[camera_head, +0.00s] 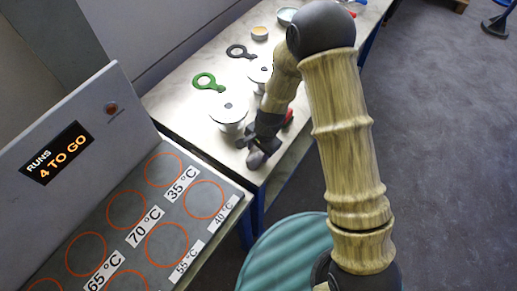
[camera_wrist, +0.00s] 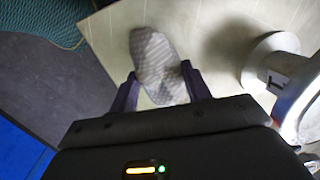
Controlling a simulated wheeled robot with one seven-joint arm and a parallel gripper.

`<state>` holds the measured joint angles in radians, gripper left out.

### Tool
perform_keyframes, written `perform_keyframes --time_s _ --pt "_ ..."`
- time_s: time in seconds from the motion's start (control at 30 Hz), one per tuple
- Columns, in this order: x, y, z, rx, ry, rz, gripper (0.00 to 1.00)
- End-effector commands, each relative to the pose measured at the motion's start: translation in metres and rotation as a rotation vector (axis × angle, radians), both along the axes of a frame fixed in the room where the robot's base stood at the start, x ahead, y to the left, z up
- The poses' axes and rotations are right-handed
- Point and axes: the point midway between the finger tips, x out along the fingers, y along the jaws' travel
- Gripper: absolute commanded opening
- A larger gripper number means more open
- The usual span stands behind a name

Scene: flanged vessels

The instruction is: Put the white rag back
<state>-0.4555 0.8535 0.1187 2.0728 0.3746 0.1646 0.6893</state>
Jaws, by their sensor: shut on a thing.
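The white rag (camera_wrist: 155,62) shows in the wrist view as a pale, faintly patterned cloth between the fingers of my gripper (camera_wrist: 160,88). My gripper is shut on it, and the rag reaches out past the fingertips over the pale bench top. In the head view my gripper (camera_head: 259,153) is low at the front edge of the bench, just right of the nearest flanged vessel (camera_head: 229,117). The rag cannot be made out in the head view. I cannot tell whether it touches the bench.
The metal bench (camera_head: 180,107) also holds a second vessel (camera_head: 261,75), a green ring-ended piece (camera_head: 208,82), a black one (camera_head: 241,51) and a small tin (camera_head: 260,33). A panel with circled, temperature-marked spots (camera_head: 127,208) stands nearer. Open floor (camera_head: 450,150) lies right.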

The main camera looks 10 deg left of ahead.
Motion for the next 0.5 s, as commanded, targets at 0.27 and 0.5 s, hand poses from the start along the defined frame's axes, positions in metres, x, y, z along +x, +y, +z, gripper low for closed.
perform_keyframes --time_s 0.27,0.5 --pt "0.0004 0.0002 -0.0012 0.0 -0.002 0.001 0.23" --pt "0.0004 0.0001 -0.0027 0.0 -0.001 0.0 0.7"
